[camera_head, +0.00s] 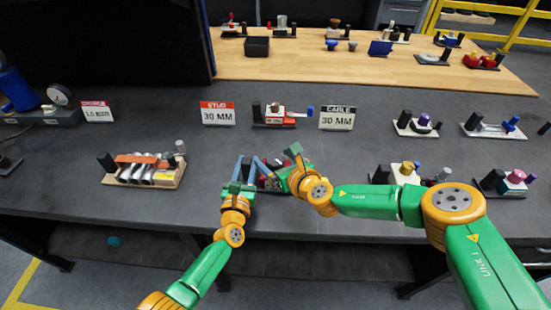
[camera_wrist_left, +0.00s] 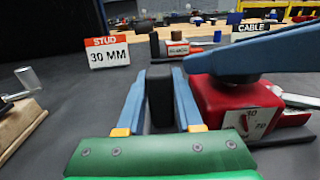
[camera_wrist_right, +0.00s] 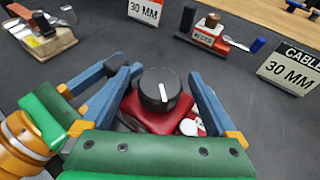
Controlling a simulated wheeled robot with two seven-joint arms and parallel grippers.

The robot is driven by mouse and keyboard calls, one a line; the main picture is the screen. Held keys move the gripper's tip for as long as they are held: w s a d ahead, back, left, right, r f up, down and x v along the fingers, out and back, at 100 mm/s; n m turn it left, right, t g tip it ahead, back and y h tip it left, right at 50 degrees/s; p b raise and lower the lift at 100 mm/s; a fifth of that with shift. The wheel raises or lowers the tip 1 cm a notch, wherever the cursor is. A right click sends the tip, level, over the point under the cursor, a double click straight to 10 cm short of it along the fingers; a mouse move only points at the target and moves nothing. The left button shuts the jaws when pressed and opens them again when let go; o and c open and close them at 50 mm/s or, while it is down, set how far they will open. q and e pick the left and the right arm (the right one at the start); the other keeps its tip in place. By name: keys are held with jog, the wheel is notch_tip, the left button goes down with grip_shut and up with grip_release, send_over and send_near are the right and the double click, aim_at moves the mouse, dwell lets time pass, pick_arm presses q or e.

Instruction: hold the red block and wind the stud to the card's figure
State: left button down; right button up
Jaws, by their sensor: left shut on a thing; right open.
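The red block (camera_wrist_left: 225,105) stands on a dark base near the table's front edge, with a white scale label (camera_wrist_left: 262,122) too small to read. A black knob with a white line (camera_wrist_right: 158,90) sits on top of it. My left gripper (camera_wrist_left: 160,95) is shut on the black upright post (camera_wrist_left: 159,100) beside the red block. My right gripper (camera_wrist_right: 165,80) is open, its fingers on either side of the knob with gaps visible. The stud card (camera_head: 217,113), also in the left wrist view (camera_wrist_left: 108,53), reads 30 MM. In the head view the grippers mostly hide the block.
Behind stands a similar device with an orange-red and white block (camera_head: 274,118). The cable card (camera_head: 337,118) reads 30 MM. A wooden-based device with metal cylinders (camera_head: 145,170) is at left. Several other valve devices stand at right.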

jog(key=shift+w, duration=0.1)
jog(key=c, duration=1.4)
jog(key=shift+a+m+t+h, duration=0.1)
jog(key=shift+m+t+h, duration=0.2)
jog(key=shift+m, duration=0.1)
jog(key=m+t+h, duration=0.1)
jog(key=m+h, duration=0.1)
jog(key=h, duration=0.1)
jog(key=shift+m, duration=0.4)
jog(key=shift+w+m+h, duration=0.15)
jog(key=shift+m+h, duration=1.95)
jog(key=shift+h, duration=0.4)
jog(key=o, duration=1.4)
jog(key=shift+s, duration=0.2)
